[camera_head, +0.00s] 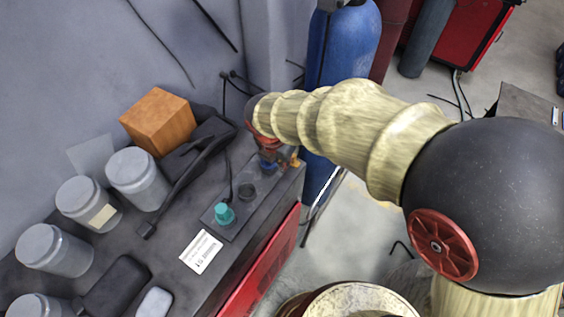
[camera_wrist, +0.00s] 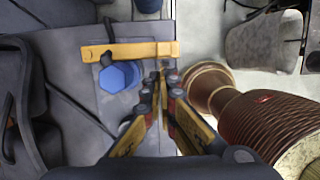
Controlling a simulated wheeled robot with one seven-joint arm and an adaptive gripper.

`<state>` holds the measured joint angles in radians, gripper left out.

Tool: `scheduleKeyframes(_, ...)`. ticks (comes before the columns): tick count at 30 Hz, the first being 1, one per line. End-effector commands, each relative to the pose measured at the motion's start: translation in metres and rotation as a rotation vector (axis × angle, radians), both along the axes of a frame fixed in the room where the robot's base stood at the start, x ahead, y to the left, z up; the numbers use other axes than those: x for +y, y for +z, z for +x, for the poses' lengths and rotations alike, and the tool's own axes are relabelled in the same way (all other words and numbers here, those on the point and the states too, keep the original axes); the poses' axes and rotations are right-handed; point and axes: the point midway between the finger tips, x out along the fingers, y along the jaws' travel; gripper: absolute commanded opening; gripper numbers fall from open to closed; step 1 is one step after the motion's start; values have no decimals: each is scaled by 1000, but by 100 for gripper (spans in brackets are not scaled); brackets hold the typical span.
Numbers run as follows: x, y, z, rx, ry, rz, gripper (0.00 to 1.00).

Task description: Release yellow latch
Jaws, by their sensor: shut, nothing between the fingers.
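The yellow latch (camera_wrist: 130,50) is a flat bar lying across the upper middle of the wrist view, with a dark pin or handle near its left part. A blue hexagonal knob (camera_wrist: 113,79) sits just below it. My gripper (camera_wrist: 162,72) is shut and empty, its fingertips close to the right half of the bar's lower edge. I cannot tell whether they touch it. In the head view my gripper end is mostly hidden by my arm, above the far end of the bench, and the latch cannot be made out clearly.
A teal knob (camera_head: 224,213) and a dark round knob (camera_head: 247,190) share the panel on the dark bench. Grey-lidded jars (camera_head: 138,180), an orange box (camera_head: 157,121) and a white label (camera_head: 201,251) are on the left. A blue cylinder (camera_head: 342,45) stands behind the bench end.

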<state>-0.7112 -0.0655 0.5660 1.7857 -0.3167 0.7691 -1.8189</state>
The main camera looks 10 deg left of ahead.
Motion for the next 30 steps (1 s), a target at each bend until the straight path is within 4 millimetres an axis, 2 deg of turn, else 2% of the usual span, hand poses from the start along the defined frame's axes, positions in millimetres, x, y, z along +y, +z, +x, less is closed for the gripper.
scheduleKeyframes(20, -8, 1, 9, 0, 98, 0, 0)
scheduleKeyframes(30, -19, 4, 26, 1, 272, 0, 0)
